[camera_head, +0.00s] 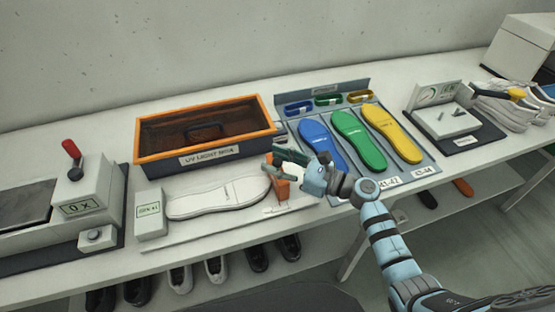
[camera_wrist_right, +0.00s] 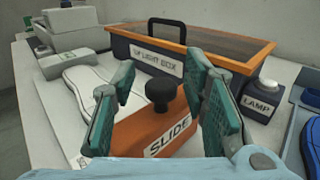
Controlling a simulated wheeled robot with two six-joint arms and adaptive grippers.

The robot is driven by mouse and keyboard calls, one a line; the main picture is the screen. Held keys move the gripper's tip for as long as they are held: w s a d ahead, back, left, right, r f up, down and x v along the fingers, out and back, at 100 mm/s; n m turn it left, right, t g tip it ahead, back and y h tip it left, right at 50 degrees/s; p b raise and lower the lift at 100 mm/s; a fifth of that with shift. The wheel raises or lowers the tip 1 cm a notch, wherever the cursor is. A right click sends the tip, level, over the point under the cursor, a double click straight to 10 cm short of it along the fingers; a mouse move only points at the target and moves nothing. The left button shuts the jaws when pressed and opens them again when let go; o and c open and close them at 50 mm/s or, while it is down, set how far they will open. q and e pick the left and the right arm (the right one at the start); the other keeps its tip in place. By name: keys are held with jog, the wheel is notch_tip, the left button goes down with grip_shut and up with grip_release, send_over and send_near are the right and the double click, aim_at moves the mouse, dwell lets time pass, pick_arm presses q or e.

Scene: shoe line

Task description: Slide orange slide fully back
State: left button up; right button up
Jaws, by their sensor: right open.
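The orange slide (camera_wrist_right: 158,132), labelled SLIDE with a dark round knob (camera_wrist_right: 160,91) on top, sits at the right end of the white board in front of the light box. My right gripper (camera_wrist_right: 162,100) is open, with its green fingers on either side of the knob and above the slide; I cannot tell whether they touch it. In the head view the slide (camera_head: 283,190) shows partly behind my right gripper (camera_head: 279,164). A white sole (camera_head: 218,197) lies on the board left of the slide. My left gripper is not in view.
The orange-rimmed UV light box (camera_head: 205,157) stands behind the slide. A tray with blue, green and yellow soles (camera_head: 350,140) lies to the right. A press with a red-knobbed lever (camera_head: 70,148) stands at left.

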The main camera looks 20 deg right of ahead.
jog(key=shift+w, duration=0.1)
grip_shut()
jog(key=shift+f, duration=0.1)
jog(key=d+b, duration=0.2)
jog(key=d, duration=0.1)
jog(key=d+b, duration=0.3)
jog(key=shift+w+f, duration=0.15)
jog(key=shift+f, duration=0.05)
jog(key=shift+d+r, duration=0.1)
jog(key=shift+r, duration=0.2)
jog(key=shift+c, duration=1.9)
grip_release()
jog(key=shift+w, duration=0.1)
jog(key=o, duration=0.4)
jog(key=shift+d, duration=0.2)
